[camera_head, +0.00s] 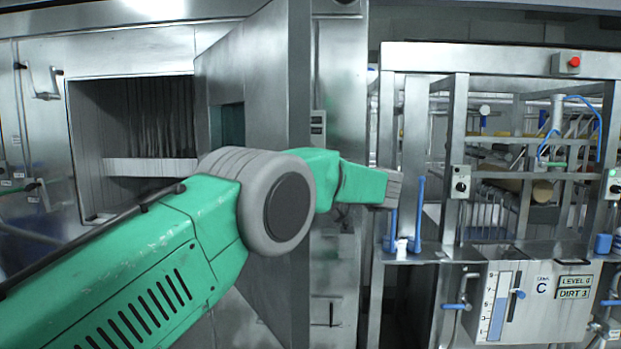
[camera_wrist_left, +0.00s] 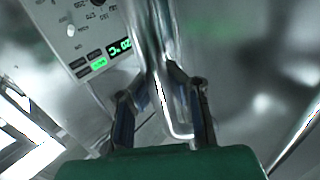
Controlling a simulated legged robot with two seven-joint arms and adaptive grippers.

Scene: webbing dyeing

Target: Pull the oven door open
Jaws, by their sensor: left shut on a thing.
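The oven door (camera_head: 265,180) is a tall grey metal panel in the head view. It stands swung out from the oven's front, and the dark oven opening (camera_head: 135,115) shows to its left. My green left arm reaches across the door from the lower left, its far end beyond the door's right edge. The gripper itself cannot be made out in the head view. In the left wrist view my left gripper (camera_wrist_left: 165,82) is shut on a shiny metal bar handle (camera_wrist_left: 149,38), with one finger on each side. My right gripper is in neither view.
A control panel (camera_wrist_left: 82,32) with green lit digits is beside the handle in the wrist view. Right of the door stands a metal frame rack (camera_head: 455,150) with blue handles and a red button (camera_head: 574,62). A box with a level gauge (camera_head: 500,305) sits at its lower right.

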